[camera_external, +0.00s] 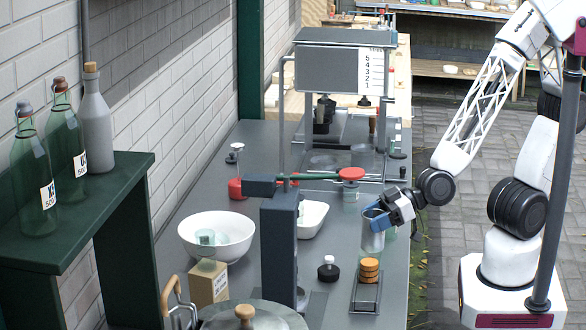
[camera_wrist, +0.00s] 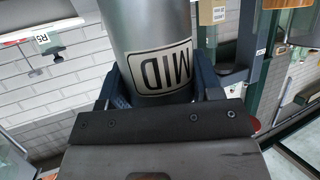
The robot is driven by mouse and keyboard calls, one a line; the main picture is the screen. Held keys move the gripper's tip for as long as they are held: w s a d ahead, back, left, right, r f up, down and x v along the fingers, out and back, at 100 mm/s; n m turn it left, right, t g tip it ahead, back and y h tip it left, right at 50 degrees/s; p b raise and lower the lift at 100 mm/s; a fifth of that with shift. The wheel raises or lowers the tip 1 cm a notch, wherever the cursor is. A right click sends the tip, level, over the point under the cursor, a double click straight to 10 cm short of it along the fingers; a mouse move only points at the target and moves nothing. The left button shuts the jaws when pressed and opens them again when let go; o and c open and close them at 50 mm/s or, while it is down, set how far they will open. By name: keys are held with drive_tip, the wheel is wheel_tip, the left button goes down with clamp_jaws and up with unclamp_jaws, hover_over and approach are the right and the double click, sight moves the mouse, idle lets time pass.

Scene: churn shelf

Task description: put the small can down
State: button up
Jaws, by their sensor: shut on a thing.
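My gripper (camera_external: 386,211) is shut on a grey metal can (camera_external: 372,238) near the right edge of the grey bench (camera_external: 345,225). In the wrist view the can (camera_wrist: 155,30) fills the space between my two fingers (camera_wrist: 163,88). Its white label reads "MID" and appears upside down there. The can looks roughly upright in the external view. I cannot tell whether its base touches the bench. No other can is clearly identifiable as the small can.
A white bowl (camera_external: 216,236), white tray (camera_external: 312,219) and dark post (camera_external: 279,245) are further left. Bottles stand on a green shelf (camera_external: 100,205). The bench's right edge is close.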

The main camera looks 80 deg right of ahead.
drive_tip(key=shift+f, duration=1.7)
drive_tip(key=shift+f, duration=0.15)
drive_tip(key=o, duration=1)
drive_tip(key=shift+c, duration=0.2)
drive_tip(key=shift+r, duration=0.2)
drive_tip(key=v, duration=1.2)
drive_tip(key=shift+w+d+r, duration=0.1)
